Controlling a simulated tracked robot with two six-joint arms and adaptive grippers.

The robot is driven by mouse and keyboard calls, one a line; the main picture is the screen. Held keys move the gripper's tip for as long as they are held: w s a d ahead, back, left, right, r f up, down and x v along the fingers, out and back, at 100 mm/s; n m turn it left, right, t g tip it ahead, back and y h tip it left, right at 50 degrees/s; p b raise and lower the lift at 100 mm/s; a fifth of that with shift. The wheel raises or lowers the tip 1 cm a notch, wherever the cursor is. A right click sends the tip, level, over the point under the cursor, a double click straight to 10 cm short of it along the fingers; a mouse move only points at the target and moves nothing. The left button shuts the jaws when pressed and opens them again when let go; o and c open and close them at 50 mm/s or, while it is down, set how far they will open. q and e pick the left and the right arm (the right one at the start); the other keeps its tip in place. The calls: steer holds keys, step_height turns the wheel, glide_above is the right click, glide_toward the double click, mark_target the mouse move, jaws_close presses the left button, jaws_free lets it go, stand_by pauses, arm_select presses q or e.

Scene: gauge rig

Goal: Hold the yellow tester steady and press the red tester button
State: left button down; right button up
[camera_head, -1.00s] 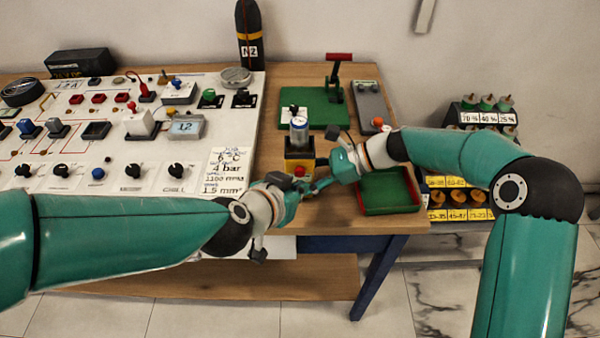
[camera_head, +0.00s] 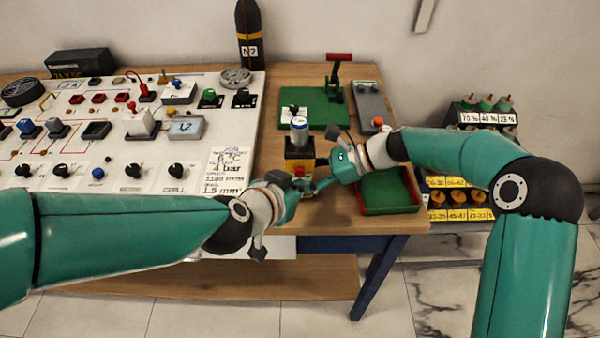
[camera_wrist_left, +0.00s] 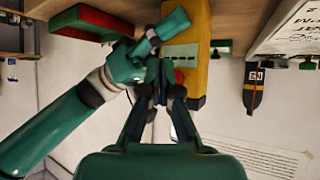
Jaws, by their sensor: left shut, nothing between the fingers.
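The yellow tester (camera_head: 301,164) stands upright on the wooden table, with a pale cylinder (camera_head: 299,131) on top. Its red button (camera_head: 299,171) faces my side. My left gripper (camera_head: 312,186) is shut and empty, its tips close to the tester's front just below the button. In the left wrist view, the left fingertips (camera_wrist_left: 164,85) are beside the red button (camera_wrist_left: 179,77) on the yellow tester (camera_wrist_left: 197,75); contact cannot be told. My right gripper (camera_head: 330,166) is at the tester's right side. In the wrist view a right finger (camera_wrist_left: 174,24) crosses the tester; its grip is unclear.
A white control panel (camera_head: 205,155) with knobs and switches fills the left. A red-rimmed green tray (camera_head: 390,211) lies under and beside my right gripper. A green base with a lever (camera_head: 325,108) stands behind.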

arm_select(q)
steer(key=shift+w, duration=0.3)
steer(key=shift+w, duration=0.55)
stand_by(0.9)
steer(key=shift+s, duration=1)
steer(key=shift+s, duration=0.1)
steer(key=s, duration=0.4)
steer(key=shift+s, duration=0.4)
arm_select(e)
steer(key=o, duration=0.9)
